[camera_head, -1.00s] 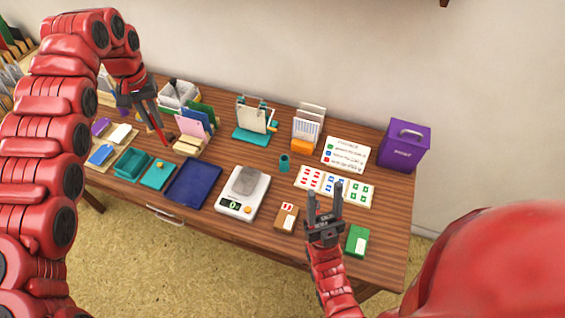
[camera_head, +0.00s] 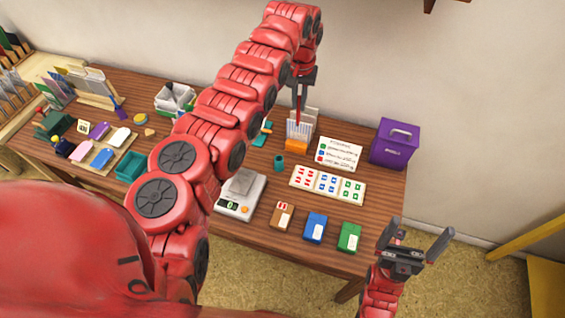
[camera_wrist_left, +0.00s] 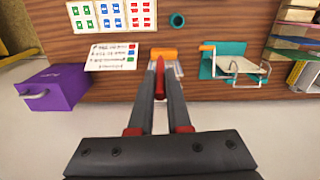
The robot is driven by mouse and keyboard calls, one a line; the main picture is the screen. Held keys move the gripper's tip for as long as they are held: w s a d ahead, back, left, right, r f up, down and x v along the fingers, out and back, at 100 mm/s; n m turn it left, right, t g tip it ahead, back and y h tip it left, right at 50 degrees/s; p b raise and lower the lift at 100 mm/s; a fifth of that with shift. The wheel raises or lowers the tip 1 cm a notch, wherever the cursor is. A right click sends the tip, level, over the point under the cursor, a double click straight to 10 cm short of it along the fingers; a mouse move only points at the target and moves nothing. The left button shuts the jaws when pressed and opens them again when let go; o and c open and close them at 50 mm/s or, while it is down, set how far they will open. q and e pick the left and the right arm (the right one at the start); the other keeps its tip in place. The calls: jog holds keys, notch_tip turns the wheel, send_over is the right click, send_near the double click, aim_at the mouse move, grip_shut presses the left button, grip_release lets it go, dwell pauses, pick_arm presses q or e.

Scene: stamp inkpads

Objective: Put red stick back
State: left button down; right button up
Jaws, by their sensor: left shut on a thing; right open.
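My left gripper (camera_head: 299,97) is shut on a thin red stick (camera_head: 297,112) and holds it pointing down, over the back of the table. In the left wrist view the red stick (camera_wrist_left: 160,77) runs forward between the fingers. Its tip shows in front of an orange-based holder (camera_wrist_left: 163,53) with pale upright cards; I cannot tell if they touch. The orange holder (camera_head: 297,145) also shows in the head view, below the gripper. A small teal cup (camera_head: 279,162) stands in front of it. My right gripper (camera_head: 414,240) is open and empty, off the table's front right corner.
A purple box (camera_head: 396,145) stands at the back right, beside a printed instruction card (camera_head: 340,154). Stamp cards (camera_head: 328,184), small boxes and a scale (camera_head: 240,190) lie in front. A teal rack (camera_wrist_left: 232,62) stands beside the holder. My left arm covers much of the table's middle.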

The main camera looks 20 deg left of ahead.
pick_arm(q)
jog(key=s+a+f+p, duration=0.2)
jog(key=f+p, duration=0.1)
jog(key=f, duration=0.6)
jog(key=s+a+f+p, duration=0.2)
jog(key=a+f+p, duration=0.1)
jog(key=f, duration=0.6)
jog(key=shift+s+f+n, duration=0.25)
jog(key=shift+s+n, duration=0.05)
jog(key=shift+n, duration=0.1)
jog(key=shift+d, duration=0.1)
